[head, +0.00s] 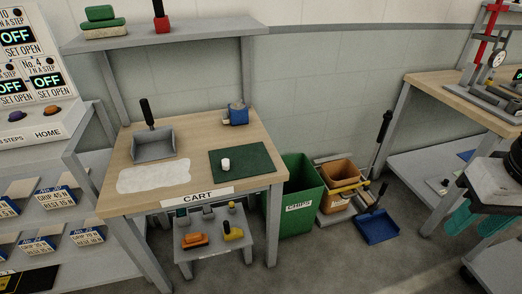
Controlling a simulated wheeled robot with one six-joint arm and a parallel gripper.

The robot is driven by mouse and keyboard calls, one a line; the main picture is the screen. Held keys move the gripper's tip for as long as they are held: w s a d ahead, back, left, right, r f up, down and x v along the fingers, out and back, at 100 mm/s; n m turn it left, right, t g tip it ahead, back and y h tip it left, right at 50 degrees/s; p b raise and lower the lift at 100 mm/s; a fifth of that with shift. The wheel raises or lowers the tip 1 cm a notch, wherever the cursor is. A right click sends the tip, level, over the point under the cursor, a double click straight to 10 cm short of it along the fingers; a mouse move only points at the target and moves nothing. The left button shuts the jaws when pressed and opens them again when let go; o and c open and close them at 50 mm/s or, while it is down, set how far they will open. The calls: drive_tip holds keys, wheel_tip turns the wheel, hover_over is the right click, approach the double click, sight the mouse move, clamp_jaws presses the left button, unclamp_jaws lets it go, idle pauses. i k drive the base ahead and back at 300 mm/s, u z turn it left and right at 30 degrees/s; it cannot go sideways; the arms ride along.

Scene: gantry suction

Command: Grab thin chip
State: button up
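I cannot make out a thin chip for certain. A dark green mat (242,163) lies on the right of the wooden bench top (195,122) marked CART. A small white cylinder (225,165) stands on the mat. A flat, pale, irregular patch (153,177) lies on the front left of the bench; whether it is a sheet or scattered bits is unclear. My gripper is not clearly in view.
A grey dustpan (155,144) and a blue device (237,115) stand on the bench. A shelf (160,37) overhangs its back. A green bin (299,200), a brown bucket (340,180) and a blue dustpan (377,226) stand right of it. Floor in front is open.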

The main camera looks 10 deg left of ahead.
sight(225, 161)
drive_tip(key=u, duration=0.1)
drive_tip(key=i, duration=1.15)
drive_tip(key=u, duration=0.75)
